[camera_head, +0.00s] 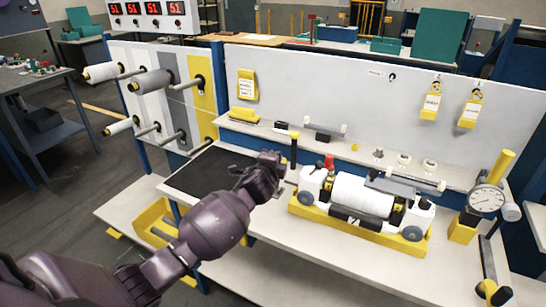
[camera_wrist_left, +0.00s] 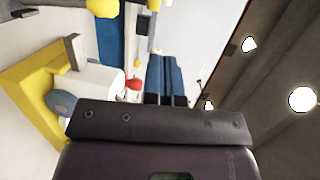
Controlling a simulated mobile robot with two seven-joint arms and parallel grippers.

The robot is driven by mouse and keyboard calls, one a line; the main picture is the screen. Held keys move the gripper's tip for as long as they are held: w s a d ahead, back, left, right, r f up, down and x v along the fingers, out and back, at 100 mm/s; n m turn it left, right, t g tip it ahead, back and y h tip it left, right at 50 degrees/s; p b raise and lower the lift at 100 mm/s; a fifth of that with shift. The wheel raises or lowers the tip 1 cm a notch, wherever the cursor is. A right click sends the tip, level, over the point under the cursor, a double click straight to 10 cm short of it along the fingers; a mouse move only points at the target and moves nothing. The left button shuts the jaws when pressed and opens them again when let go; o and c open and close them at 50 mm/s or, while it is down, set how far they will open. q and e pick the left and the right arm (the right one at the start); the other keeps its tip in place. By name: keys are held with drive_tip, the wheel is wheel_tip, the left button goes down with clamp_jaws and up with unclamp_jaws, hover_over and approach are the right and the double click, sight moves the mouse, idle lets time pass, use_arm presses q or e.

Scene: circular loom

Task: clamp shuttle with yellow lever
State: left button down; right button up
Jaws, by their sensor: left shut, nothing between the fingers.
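The shuttle (camera_head: 362,197), a white roll between white end blocks with dark wheels, lies in a yellow cradle (camera_head: 383,237) on the bench. A dark upright lever with a yellow tip (camera_head: 294,138) stands at its left end. My left gripper (camera_head: 284,183) is shut and empty, just left of the shuttle beside this lever; I cannot tell whether they touch. In the left wrist view, the yellow cradle (camera_wrist_left: 22,72), a white end block (camera_wrist_left: 92,78) and a red knob (camera_wrist_left: 133,84) show past the dark gripper body. The right gripper is not in view.
A dial gauge (camera_head: 487,200) and an angled yellow handle (camera_head: 501,167) stand right of the cradle. A spool rack (camera_head: 205,92) is at left. A black mat (camera_head: 205,172) lies left of the cradle. The bench front (camera_head: 290,238) is clear.

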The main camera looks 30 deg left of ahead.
use_arm(q)
drive_tip(key=shift+s+d+r, duration=0.1)
drive_tip(key=shift+s+r, duration=0.3)
drive_tip(key=shift+s, duration=0.15)
drive_tip(key=shift+s+d+r, duration=0.1)
drive_tip(key=shift+s+r, duration=0.25)
drive_tip(key=shift+s, duration=0.2)
